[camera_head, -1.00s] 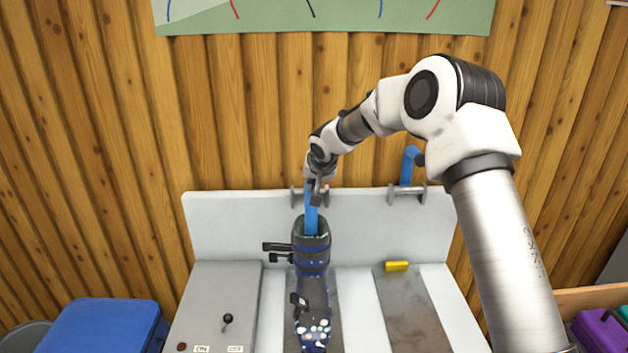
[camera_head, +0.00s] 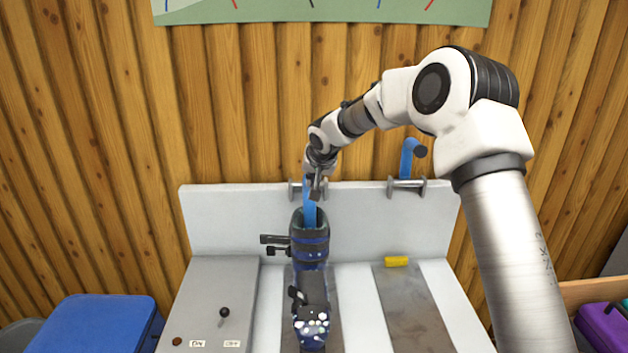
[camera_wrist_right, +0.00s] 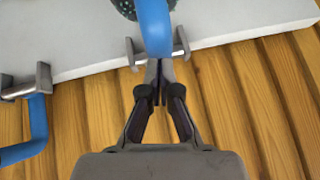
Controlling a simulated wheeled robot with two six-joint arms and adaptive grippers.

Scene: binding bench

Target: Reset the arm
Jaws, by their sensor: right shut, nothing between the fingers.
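My right gripper (camera_head: 316,189) is shut with nothing between its fingers. It is at the back panel of the bench, close to the upper part of a blue lever (camera_head: 310,216). In the right wrist view the closed fingertips (camera_wrist_right: 158,72) meet at the lower end of the visible blue lever (camera_wrist_right: 154,25); I cannot tell whether they touch it. The lever runs down into the top of a dark boot (camera_head: 309,246) with blue bands, which stands on the bench. My left gripper is not in view.
A second blue lever (camera_head: 407,158) sits in a metal bracket to the right. A yellow block (camera_head: 397,261) lies on the bench (camera_head: 357,292). A small black switch (camera_head: 224,313) is at front left. A blue bin (camera_head: 100,322) stands left; a wooden wall (camera_head: 250,110) rises behind.

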